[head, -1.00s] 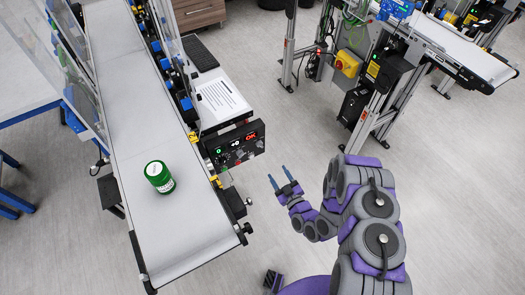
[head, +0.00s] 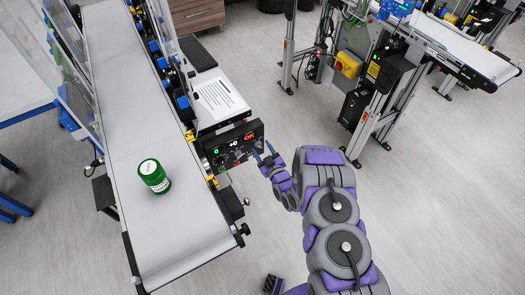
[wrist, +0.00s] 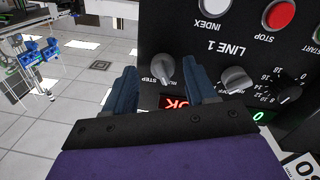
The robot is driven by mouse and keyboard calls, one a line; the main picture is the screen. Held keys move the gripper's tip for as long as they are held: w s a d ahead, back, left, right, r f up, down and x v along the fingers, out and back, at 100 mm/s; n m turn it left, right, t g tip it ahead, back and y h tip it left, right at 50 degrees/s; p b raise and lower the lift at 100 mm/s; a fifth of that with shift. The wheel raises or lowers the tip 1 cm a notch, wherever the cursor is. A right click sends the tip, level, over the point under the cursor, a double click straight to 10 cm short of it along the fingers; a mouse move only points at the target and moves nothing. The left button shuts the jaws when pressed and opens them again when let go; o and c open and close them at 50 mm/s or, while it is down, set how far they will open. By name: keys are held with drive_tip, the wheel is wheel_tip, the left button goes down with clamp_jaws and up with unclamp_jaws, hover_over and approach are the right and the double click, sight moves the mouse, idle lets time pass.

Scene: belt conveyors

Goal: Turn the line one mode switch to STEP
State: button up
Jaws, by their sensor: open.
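The line one control panel (head: 232,148) stands beside the belt; the wrist view shows its "LINE 1" lettering. A grey lever knob (wrist: 164,69) with a "STEP" label beside it is the mode switch; which way it is set is hard to tell. My gripper (head: 264,152) is open, just right of the panel in the head view. In the wrist view its two blue fingers stand on either side of the mode knob, with a gap to it; contact cannot be made out. My gripper body hides the panel's lower part there.
A second grey knob (wrist: 236,80) sits right of the right finger. A white INDEX button (wrist: 215,8), a red STOP button (wrist: 279,14) and a black dial (wrist: 288,90) are close by. A green jar (head: 154,176) stands on the conveyor belt (head: 183,225).

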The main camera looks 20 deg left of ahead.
drive_tip(key=shift+a+f, duration=0.15)
drive_tip(key=shift+a, duration=0.4)
drive_tip(key=shift+d, duration=0.3)
drive_tip(key=c, duration=0.5)
clamp_jaws()
